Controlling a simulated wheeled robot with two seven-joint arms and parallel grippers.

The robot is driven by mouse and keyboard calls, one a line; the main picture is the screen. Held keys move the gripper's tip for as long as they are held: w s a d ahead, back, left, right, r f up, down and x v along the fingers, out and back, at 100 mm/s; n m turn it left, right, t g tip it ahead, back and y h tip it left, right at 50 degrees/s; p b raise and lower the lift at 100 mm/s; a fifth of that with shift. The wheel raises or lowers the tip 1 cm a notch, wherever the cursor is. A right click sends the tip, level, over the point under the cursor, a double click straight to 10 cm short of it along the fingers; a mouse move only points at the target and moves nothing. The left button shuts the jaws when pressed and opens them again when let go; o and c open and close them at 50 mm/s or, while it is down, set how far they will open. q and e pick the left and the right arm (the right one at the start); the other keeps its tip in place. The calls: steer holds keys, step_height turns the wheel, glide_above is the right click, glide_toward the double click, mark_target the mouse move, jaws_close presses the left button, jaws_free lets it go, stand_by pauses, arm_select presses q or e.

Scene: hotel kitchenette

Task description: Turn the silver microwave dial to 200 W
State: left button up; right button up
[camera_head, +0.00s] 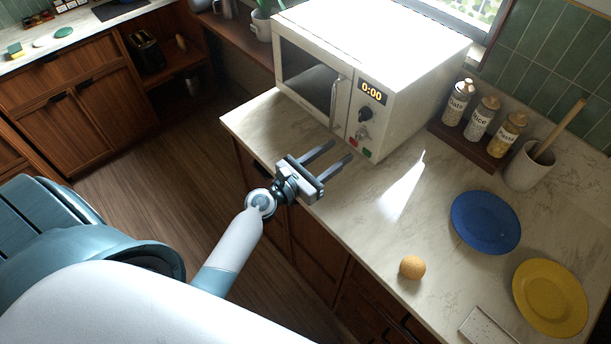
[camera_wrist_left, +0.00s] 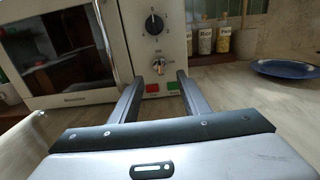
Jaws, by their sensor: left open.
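The white microwave (camera_head: 395,50) stands on the counter, its display reading 0:00. The silver dial (camera_head: 362,132) is low on its control panel, below a black dial (camera_head: 366,114). In the left wrist view the silver dial (camera_wrist_left: 159,65) shows just above and between my fingertips, with the black dial (camera_wrist_left: 154,25) higher. Its setting is too small to read. My left gripper (camera_head: 341,150) is open and empty, in front of the control panel and pointing at it; it also shows in the left wrist view (camera_wrist_left: 159,80). It looks apart from the dial. My right gripper is not in view.
A red button (camera_wrist_left: 152,88) and a green button (camera_wrist_left: 173,86) sit below the silver dial. The door handle (camera_head: 334,100) is left of the panel. Labelled jars (camera_head: 480,120), a blue plate (camera_head: 485,222), a yellow plate (camera_head: 550,297) and an orange ball (camera_head: 412,267) are on the counter.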

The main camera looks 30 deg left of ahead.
arm_select(q)
steer(key=b+v, duration=0.2)
steer(key=v, duration=0.7)
steer(key=shift+f+b, duration=0.1)
steer(key=shift+b, duration=0.2)
steer(key=shift+s+a, duration=0.15)
steer(key=shift+s, duration=0.3)
steer(key=shift+s, duration=0.1)
